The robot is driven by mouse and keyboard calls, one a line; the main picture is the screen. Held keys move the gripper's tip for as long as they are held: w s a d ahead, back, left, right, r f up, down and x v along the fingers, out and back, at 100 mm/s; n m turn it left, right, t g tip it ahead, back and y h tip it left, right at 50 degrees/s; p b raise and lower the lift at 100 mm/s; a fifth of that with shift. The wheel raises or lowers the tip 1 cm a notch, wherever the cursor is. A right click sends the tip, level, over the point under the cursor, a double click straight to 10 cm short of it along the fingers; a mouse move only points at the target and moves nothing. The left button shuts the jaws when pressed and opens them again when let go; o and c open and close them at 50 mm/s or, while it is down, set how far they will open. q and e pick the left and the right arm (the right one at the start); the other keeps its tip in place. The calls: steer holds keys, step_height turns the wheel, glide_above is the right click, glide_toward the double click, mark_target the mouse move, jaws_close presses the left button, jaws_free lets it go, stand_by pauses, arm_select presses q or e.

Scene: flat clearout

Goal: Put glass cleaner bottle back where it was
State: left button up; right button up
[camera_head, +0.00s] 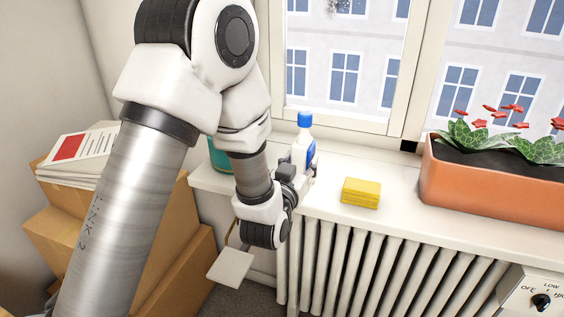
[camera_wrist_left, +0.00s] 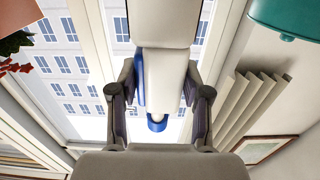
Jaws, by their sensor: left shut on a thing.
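The glass cleaner bottle (camera_head: 303,146) is white with a blue cap and a blue label edge. It looks upright in the head view, at the windowsill (camera_head: 330,163) in front of the window. My left gripper (camera_head: 300,180) is shut on it, reaching in from the left. In the left wrist view the bottle (camera_wrist_left: 166,75) lies between the two fingers of the left gripper (camera_wrist_left: 160,92), its blue cap toward the palm. The gripper hides the bottle's base in the head view, so I cannot tell whether it touches the sill. My right gripper is not in view.
A yellow sponge-like block (camera_head: 361,192) lies on the sill to the right. A terracotta planter (camera_head: 490,190) stands further right. A teal container (camera_head: 218,155) is partly hidden behind my arm. A radiator (camera_head: 350,262) is below the sill; cardboard boxes (camera_head: 60,235) stand at left.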

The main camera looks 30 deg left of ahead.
arm_select(q)
steer(key=w+a+f, duration=0.1)
steer(key=a, duration=0.1)
steer(key=w+a+f, duration=0.1)
steer(key=w+a, duration=0.1)
steer(key=a, duration=0.1)
steer(key=w+a+f+p, duration=0.1)
steer(key=w+a+f, duration=0.1)
steer(key=a, duration=0.1)
steer(key=shift+a, duration=0.15)
steer(key=shift+w+f, duration=0.1)
steer(key=shift+f, duration=0.25)
steer(key=shift+o, duration=1.3)
steer(key=shift+f, duration=0.1)
steer(key=o, duration=0.4)
